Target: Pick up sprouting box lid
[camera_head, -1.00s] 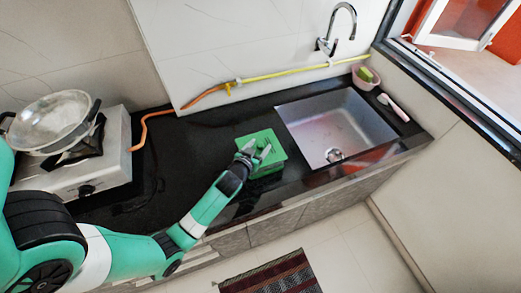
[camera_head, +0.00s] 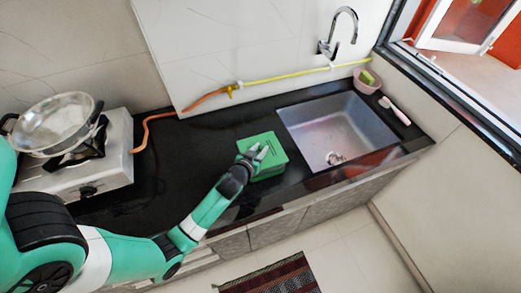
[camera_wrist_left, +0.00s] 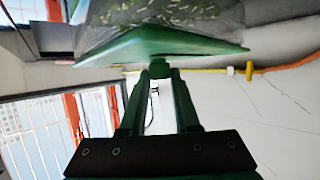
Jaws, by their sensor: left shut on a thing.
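The green sprouting box lid (camera_head: 272,142) sits on the sprouting box (camera_head: 270,174) on the black counter, just left of the sink. My left gripper (camera_head: 257,151) reaches over the lid from the lower left. In the left wrist view my left gripper (camera_wrist_left: 159,70) is shut on the small knob of the lid (camera_wrist_left: 165,47). Beyond the lid in that view is a see-through part of the box (camera_wrist_left: 160,18) with pale sprouts or seeds in it. I cannot see a gap between lid and box. My right gripper is not in view.
The sink (camera_head: 337,128) with its tap (camera_head: 338,30) lies to the right. A stove (camera_head: 95,165) with a pan (camera_head: 55,122) stands at the left. A hose (camera_head: 275,78) runs along the wall. A pink bowl (camera_head: 367,82) and a brush (camera_head: 394,110) are beyond the sink.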

